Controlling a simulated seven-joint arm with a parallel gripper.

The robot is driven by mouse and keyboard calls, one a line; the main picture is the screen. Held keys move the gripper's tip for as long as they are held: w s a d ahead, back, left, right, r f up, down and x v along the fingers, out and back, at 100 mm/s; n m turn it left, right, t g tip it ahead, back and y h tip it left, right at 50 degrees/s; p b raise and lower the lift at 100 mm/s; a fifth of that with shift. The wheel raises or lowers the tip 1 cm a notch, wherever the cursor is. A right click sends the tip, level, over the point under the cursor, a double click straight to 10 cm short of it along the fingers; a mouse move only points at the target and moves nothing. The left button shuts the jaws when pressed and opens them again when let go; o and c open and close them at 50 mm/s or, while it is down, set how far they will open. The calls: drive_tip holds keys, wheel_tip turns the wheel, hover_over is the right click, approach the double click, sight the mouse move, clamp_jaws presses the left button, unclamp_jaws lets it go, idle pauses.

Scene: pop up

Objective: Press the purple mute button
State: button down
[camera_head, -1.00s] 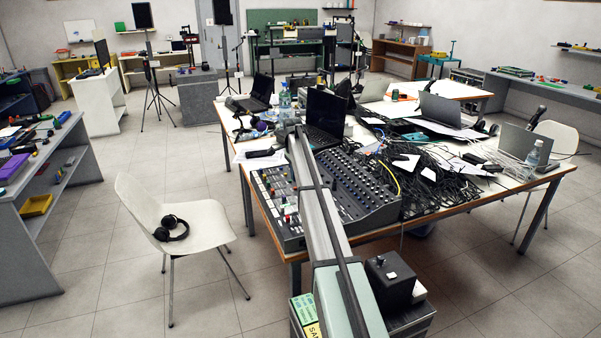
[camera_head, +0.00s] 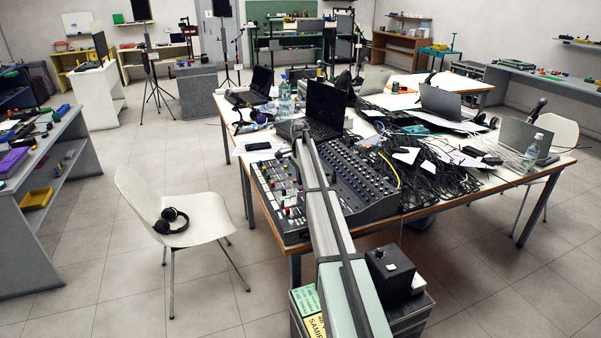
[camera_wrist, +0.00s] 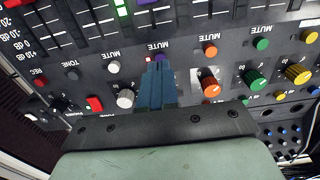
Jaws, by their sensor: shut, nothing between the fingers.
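In the wrist view the purple button (camera_wrist: 160,57) shows as a small purple patch just beyond my fingertips, partly covered by them, under an upside-down MUTE label. My gripper (camera_wrist: 158,68) has blue fingers held together, with nothing between them, pointing at the button. Whether the tips touch it I cannot tell. The mixer panel (camera_wrist: 80,60) fills most of this view. In the head view the mixer (camera_head: 265,188) lies at the table's front left, under my arm. The gripper and the purple button cannot be made out there.
Near the fingers are a white knob (camera_wrist: 125,98), an orange knob (camera_wrist: 210,86), a green knob (camera_wrist: 254,80) and a red button (camera_wrist: 95,104). A laptop (camera_head: 325,107) stands behind the mixer. Tangled cables (camera_head: 435,175) cover the table to its right.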

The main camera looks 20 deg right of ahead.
drive_tip(key=shift+f, duration=0.8)
drive_tip(key=shift+f, duration=0.15)
drive_tip(key=shift+f, duration=0.35)
drive_tip(key=shift+r, duration=0.25)
wheel_tip(320, 180, up, 9)
idle(1.6)
drive_tip(key=shift+f, duration=0.1)
idle(0.7)
